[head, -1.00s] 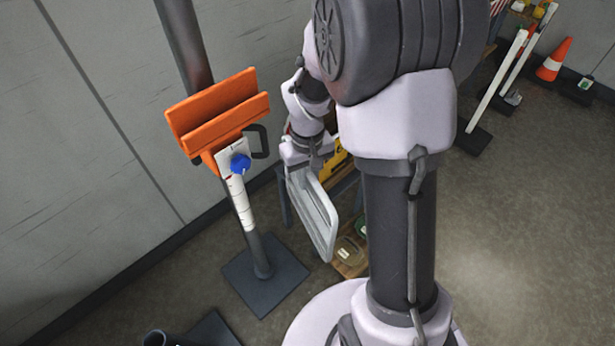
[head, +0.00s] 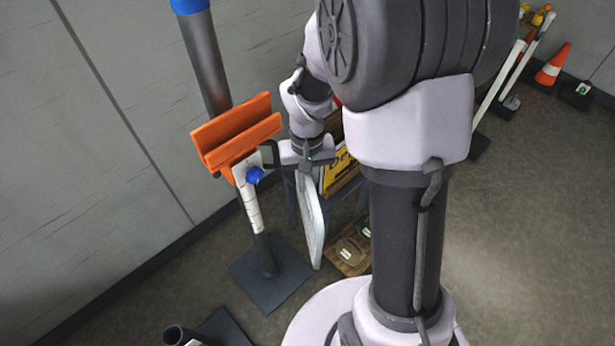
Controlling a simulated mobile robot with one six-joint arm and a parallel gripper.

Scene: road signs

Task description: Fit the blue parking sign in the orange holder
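The orange holder (head: 236,139) is a slotted bracket high on a post at left centre. Its slot looks empty. My gripper (head: 308,166) is just right of the holder and points down. It is shut on the top edge of a flat sign (head: 312,222), which hangs below it. The sign shows a grey side with a raised rim and stands nearly edge-on. Its face is turned away, so I cannot see any blue on it. The sign is apart from the holder and lower than its slot.
A blue knob (head: 254,175) and a black handle sit on the post below the holder. The post stands on a dark base plate (head: 271,272). A small table with a yellow sign (head: 340,172) is behind my gripper. A traffic cone (head: 552,66) stands far right.

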